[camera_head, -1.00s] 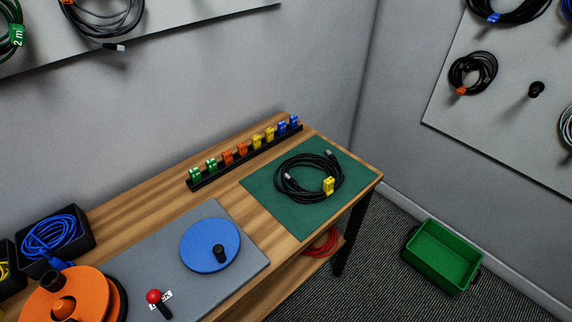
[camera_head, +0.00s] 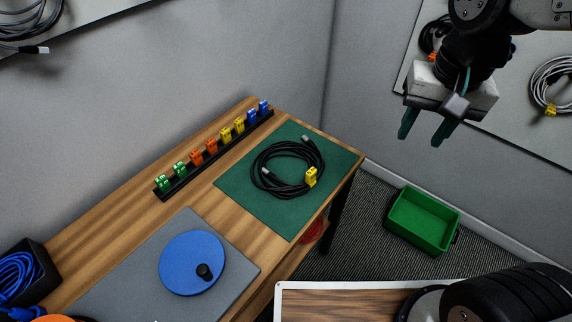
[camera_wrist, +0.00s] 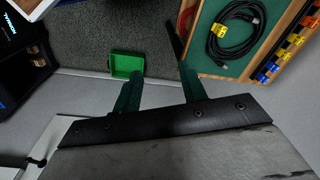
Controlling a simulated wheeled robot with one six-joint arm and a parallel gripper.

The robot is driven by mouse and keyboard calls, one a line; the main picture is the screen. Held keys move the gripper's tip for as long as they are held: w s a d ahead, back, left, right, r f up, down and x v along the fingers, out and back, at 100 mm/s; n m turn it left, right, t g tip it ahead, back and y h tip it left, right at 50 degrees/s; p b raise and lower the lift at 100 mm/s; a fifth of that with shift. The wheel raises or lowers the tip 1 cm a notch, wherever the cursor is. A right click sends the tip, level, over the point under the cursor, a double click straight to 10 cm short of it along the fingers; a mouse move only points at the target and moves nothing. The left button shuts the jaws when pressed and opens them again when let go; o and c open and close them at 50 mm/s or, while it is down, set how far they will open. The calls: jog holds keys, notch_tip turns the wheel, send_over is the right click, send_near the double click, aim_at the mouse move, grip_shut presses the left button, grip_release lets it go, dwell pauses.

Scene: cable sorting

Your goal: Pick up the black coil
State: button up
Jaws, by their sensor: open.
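The black coil (camera_head: 268,165) lies flat on a green mat (camera_head: 240,197) at the right end of the wooden table. A yellow tag (camera_head: 311,176) is clipped on the coil's right side, and grey connector ends show on it. The coil also shows at the upper right of the wrist view (camera_wrist: 212,50), partly cut by the frame's top edge. My gripper (camera_head: 424,134) is open and empty, up in the air to the right of the table, well apart from the coil. Its two green fingers also show in the wrist view (camera_wrist: 160,88).
A black rail (camera_head: 215,157) with several coloured clips runs along the table's back edge. A blue disc (camera_head: 180,262) with a black knob sits on a grey mat (camera_head: 240,268). A green bin (camera_head: 422,220) stands on the floor at right. Cables hang on the wall boards.

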jog(key=w+a+f+m, duration=0.3)
jog(key=w+a+f, duration=0.4)
jog(key=a+f, duration=0.1)
jog(key=m, duration=0.2)
send_over(311, 171)
jog(key=shift+g, duration=0.4)
jog(key=f, duration=0.5)
jog(key=d+f, duration=0.1)
jog(key=f, duration=0.2)
jog(key=shift+m, duration=0.3)
jog(key=f, duration=0.5)
jog(key=a+f, duration=0.1)
jog(key=f, duration=0.2)
jog(key=shift+f, duration=0.35)
grip_shut()
